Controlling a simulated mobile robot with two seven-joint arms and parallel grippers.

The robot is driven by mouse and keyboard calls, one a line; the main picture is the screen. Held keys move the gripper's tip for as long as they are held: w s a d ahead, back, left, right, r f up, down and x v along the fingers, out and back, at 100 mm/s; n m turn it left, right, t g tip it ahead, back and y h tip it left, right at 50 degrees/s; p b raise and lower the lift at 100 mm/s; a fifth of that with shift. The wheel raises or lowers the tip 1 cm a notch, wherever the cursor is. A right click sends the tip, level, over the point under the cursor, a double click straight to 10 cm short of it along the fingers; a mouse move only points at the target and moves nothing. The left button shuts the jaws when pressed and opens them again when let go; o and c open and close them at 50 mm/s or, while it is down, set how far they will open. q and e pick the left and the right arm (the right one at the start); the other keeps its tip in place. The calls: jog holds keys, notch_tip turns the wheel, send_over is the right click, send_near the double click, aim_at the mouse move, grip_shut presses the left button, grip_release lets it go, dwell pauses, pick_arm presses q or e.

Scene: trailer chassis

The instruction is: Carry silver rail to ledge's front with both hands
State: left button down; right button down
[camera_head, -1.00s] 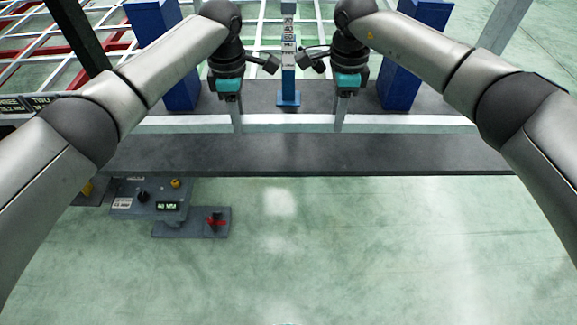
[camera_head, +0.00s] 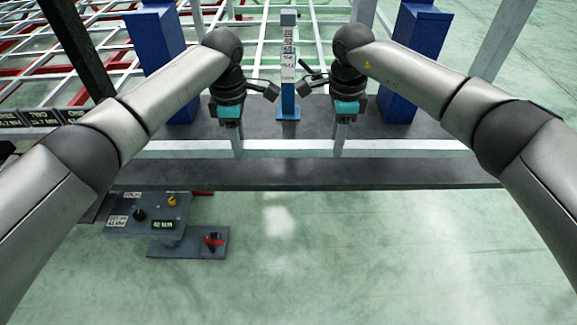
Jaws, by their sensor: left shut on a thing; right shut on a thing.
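The silver rail (camera_head: 285,144) is a long pale bar that runs left to right along the dark ledge (camera_head: 300,173). My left gripper (camera_head: 237,150) is shut on the rail left of its middle. My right gripper (camera_head: 340,150) is shut on it right of its middle. Both grippers point down, with the fingers at the rail. The rail looks level; I cannot tell whether it touches the ledge. My forearms hide parts of its far left and right.
Blue posts stand behind the grippers, at left (camera_head: 160,55), centre (camera_head: 288,100) and right (camera_head: 415,55). A white and red frame (camera_head: 85,55) lies beyond. A grey control box (camera_head: 150,215) with knobs sits below the ledge at left.

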aim_at(243, 167)
pick_arm(q)
jog(key=shift+f, duration=0.1)
